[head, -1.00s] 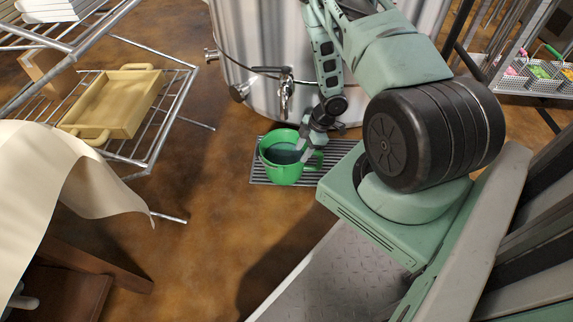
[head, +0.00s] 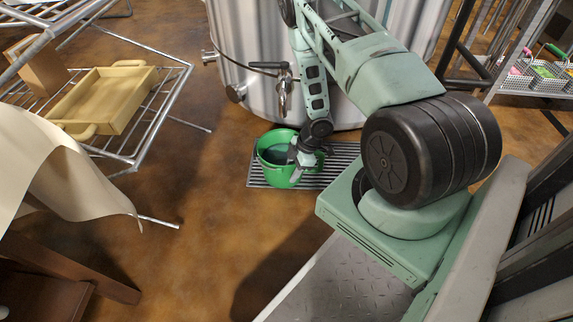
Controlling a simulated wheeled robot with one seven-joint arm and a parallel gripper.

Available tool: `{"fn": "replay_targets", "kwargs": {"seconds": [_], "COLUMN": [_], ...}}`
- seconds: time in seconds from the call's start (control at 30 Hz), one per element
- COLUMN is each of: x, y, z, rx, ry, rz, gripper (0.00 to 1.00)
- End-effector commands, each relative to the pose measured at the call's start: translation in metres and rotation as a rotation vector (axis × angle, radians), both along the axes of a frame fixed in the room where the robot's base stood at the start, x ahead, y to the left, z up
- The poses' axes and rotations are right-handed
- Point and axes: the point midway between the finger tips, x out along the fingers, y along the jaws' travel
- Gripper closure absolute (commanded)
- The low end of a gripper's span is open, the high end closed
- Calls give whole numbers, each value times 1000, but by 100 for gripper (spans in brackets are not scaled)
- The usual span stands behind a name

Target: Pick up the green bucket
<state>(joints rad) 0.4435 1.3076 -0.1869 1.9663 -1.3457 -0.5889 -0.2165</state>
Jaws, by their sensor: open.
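The green bucket (head: 273,173) stands upright on a grey slatted floor grate (head: 336,163), in front of a large steel tank. It looks partly filled with something dark. My gripper (head: 299,163) is at the bucket's right side, pointing down at the rim. It is open. The fingertips are small and partly hidden, so I cannot tell whether they straddle the rim or touch it. The bucket's right side is partly covered by my arm.
The steel tank (head: 238,55) with a tap and hose stands right behind the bucket. A wire rack (head: 160,115) with a yellow tray (head: 104,98) is at the left. A beige cloth (head: 60,175) hangs at the lower left. The brown floor left of the grate is clear.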

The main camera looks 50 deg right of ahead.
Motion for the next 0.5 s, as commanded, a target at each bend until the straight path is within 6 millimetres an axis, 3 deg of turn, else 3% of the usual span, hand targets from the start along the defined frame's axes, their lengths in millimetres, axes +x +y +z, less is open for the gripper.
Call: {"fn": "replay_targets", "kwargs": {"seconds": [0.1,0.27,0.5], "x": [0,0,0], "y": [0,0,0], "z": [1,1,1], "rx": [0,0,1], "ry": [0,0,1], "rz": [0,0,-1], "gripper": [58,100,100]}}
